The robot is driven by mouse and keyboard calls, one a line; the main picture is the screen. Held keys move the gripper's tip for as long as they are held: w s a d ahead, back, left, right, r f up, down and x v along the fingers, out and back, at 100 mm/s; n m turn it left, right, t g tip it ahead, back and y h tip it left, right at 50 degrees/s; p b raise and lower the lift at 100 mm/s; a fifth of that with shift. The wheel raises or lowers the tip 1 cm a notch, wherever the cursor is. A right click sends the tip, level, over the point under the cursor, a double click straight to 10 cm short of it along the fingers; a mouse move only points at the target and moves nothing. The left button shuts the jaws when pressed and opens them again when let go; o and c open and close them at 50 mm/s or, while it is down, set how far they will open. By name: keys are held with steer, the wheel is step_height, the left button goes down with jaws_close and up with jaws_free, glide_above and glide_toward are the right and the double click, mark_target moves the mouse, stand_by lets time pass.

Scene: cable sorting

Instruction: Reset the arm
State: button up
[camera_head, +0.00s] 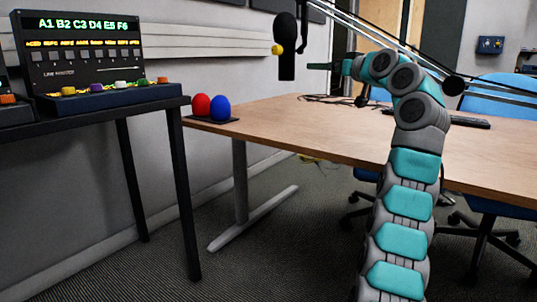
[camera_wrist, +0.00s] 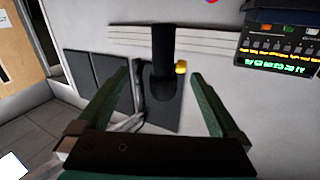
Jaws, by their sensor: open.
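My arm (camera_head: 405,200) rises on the right side of the head view and bends left at the top. My gripper (camera_head: 318,66) is held up above the wooden table, pointing left. In the wrist view its two green fingers (camera_wrist: 160,78) are spread wide apart. Nothing is held between them. A black microphone (camera_wrist: 163,60) shows beyond the fingers, apart from them. The same microphone (camera_head: 286,45) hangs left of the gripper in the head view, with a small yellow knob at its side.
A wooden table (camera_head: 300,120) fills the middle, with a red ball (camera_head: 201,105) and a blue ball (camera_head: 220,108) at its left corner. A black panel (camera_head: 90,50) with lit text stands on a dark stand. Thin boom arms (camera_head: 395,45) cross above my arm. Blue chairs (camera_head: 495,100) stand right.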

steer(key=s+a+f+m+g+h+p, duration=0.25)
steer(key=s+a+f+g, duration=0.25)
steer(key=s+f, duration=0.45)
steer(key=s+a+f+m+g+h+p, duration=0.1)
steer(key=s+a+f+g+p, duration=0.5)
steer(key=s, duration=0.7)
steer(key=s+d+f+g+h, duration=0.1)
steer(key=s+d+f+g, duration=0.1)
steer(key=s+f, duration=0.5)
steer(key=s+d+f+m+g+h+p, duration=0.1)
steer(key=s+d+f, duration=0.3)
steer(key=s, duration=1.5)
steer(key=s+d+f+g+h, duration=0.3)
steer(key=s+f, duration=0.6)
steer(key=s, duration=0.4)
steer(key=shift+s+d+f+p, duration=0.2)
steer(key=shift+d+f+p, duration=0.1)
steer(key=shift+f, duration=0.1)
steer(key=shift+c, duration=0.2)
